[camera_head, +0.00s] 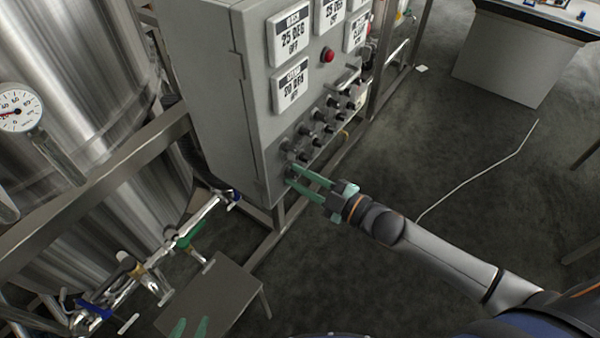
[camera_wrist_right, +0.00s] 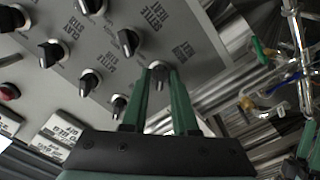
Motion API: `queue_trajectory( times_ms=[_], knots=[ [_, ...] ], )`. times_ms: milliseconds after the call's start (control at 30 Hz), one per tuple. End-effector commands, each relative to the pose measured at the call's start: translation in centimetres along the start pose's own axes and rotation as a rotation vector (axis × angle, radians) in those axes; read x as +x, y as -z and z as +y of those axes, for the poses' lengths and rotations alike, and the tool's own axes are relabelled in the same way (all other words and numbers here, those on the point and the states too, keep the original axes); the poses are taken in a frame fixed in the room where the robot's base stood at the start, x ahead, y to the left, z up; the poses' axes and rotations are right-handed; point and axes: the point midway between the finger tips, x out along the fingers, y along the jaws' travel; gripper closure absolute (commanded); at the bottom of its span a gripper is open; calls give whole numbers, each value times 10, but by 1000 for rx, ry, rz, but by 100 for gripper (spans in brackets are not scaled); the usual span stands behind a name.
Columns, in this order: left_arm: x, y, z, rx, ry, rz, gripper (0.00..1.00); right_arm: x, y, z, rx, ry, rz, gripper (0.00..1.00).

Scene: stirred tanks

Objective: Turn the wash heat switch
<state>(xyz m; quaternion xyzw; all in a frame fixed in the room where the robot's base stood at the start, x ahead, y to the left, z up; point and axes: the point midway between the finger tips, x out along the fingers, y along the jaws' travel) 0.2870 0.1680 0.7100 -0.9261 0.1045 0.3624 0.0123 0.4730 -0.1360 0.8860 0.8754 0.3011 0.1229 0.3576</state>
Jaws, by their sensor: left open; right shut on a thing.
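The grey control box (camera_head: 225,90) carries rows of dark switch knobs on its face, also seen close in the right wrist view (camera_wrist_right: 120,60). My right gripper (camera_head: 295,174) reaches the lowest knob at the near corner of the panel. In the right wrist view its green fingers (camera_wrist_right: 161,80) are shut on that knob (camera_wrist_right: 160,71), one finger on each side. The knob's pointer is largely hidden, and I cannot read which label belongs to it.
Temperature displays (camera_head: 291,36) and a red button (camera_head: 328,55) sit above the knobs. A steel tank (camera_head: 90,60) and pipes with valves (camera_head: 130,268) stand at left. A small grey table (camera_head: 215,300) is below the box. Open floor (camera_head: 450,130) lies right.

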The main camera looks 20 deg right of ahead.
Motion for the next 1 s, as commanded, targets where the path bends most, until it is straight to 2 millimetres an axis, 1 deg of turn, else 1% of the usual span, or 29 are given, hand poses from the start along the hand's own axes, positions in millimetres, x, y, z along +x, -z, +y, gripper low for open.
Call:
queue_trajectory(
  times_ms=[33, 100, 300, 500, 700, 1000],
  knots=[
    [-4, 5, 0, 0, 0, 0, 50, 0, 2, 1, 40, 1, -2, 100],
    [-6, 7, 0, 0, 0, 0, 50, 0, 2, 1, 96, 1, -1, 100],
    [-12, 13, 1, 0, 0, 0, 50, 0, 1, 1, 243, 1, -2, 100],
    [-15, 17, 1, 0, 0, 1, 50, 0, 0, 0, 351, 0, -2, 100],
    [-17, 19, 1, 0, 0, 1, 50, 0, 0, 0, 409, 0, -1, 100],
    [-17, 19, 1, 0, 0, 0, 50, 0, 0, -1, 430, 1, 0, 100]
  ],
)
